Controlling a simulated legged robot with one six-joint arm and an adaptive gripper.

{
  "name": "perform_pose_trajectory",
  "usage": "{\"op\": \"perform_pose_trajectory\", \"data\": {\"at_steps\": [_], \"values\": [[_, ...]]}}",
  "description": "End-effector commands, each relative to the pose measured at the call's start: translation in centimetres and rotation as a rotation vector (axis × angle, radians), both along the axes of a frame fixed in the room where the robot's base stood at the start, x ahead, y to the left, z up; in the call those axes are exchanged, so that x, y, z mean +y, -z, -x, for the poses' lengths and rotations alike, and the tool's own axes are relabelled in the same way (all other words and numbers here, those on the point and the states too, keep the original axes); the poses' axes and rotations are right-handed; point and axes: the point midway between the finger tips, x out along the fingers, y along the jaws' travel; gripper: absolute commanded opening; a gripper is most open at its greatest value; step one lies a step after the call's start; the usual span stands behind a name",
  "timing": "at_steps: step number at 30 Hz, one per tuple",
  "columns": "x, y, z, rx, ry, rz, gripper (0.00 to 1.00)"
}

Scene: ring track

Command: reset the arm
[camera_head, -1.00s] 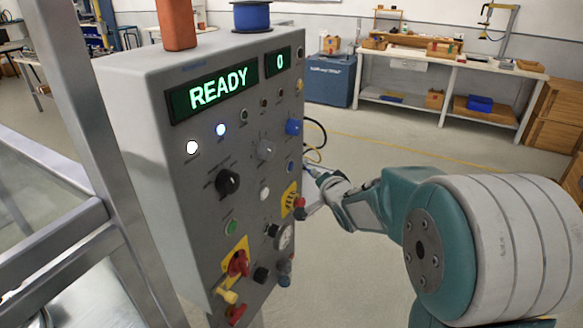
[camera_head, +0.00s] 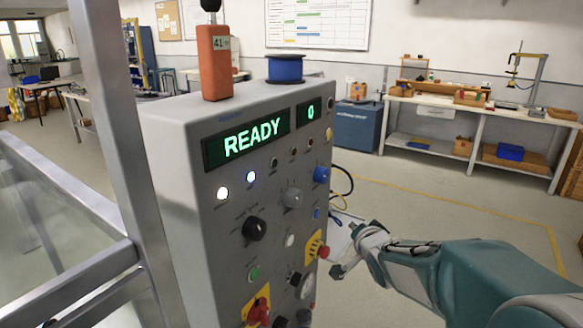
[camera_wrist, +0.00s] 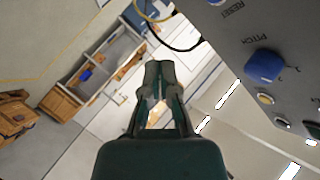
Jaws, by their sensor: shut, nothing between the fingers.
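My gripper (camera_head: 340,269) is just right of the grey control panel's lower right edge in the head view, near a red button on a yellow plate (camera_head: 317,248). In the wrist view my gripper (camera_wrist: 159,68) is shut and empty, with its fingers together. The panel (camera_head: 165,215) carries a display reading READY (camera_head: 250,138) and a smaller one reading 0 (camera_head: 309,111). Its blue knob (camera_head: 321,175) also shows in the wrist view (camera_wrist: 265,66), below the words RESET and PITCH. The fingertips look apart from the panel in the wrist view.
An orange box (camera_head: 214,62) and a blue spool (camera_head: 285,69) stand on top of the panel. A metal frame post (camera_head: 118,130) is close on the left. Cables (camera_head: 343,185) hang behind the panel. A workbench (camera_head: 478,110) and a blue cabinet (camera_head: 357,127) are farther back.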

Motion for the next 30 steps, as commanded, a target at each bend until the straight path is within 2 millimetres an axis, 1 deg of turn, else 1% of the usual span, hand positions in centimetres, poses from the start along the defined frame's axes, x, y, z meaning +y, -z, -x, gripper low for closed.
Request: {"op": "perform_pose_trajectory", "data": {"at_steps": [1,3,5,10,14,15,17,18,21,24,25,27,30], "values": [[-0.2,-1.0,1.7,0.030,0.009,0.062,0.00],[-0.4,-1.5,4.0,0.089,0.015,0.147,0.00],[-0.6,-1.8,6.1,0.143,0.012,0.214,0.00],[-0.5,-2.1,12.7,0.308,-0.043,0.377,0.00],[0.0,-1.7,18.2,0.435,-0.132,0.478,0.00],[0.3,-1.5,19.9,0.471,-0.168,0.505,0.00],[0.7,-1.2,22.5,0.524,-0.229,0.542,0.00],[1.0,-0.9,24.2,0.555,-0.273,0.566,0.00],[1.8,-0.2,27.7,0.618,-0.376,0.606,0.00],[2.3,0.2,29.9,0.655,-0.452,0.632,0.00],[2.4,0.3,30.3,0.662,-0.466,0.637,0.00],[2.5,0.5,30.9,0.673,-0.487,0.643,0.00],[2.6,0.5,31.0,0.675,-0.492,0.644,0.00]]}}
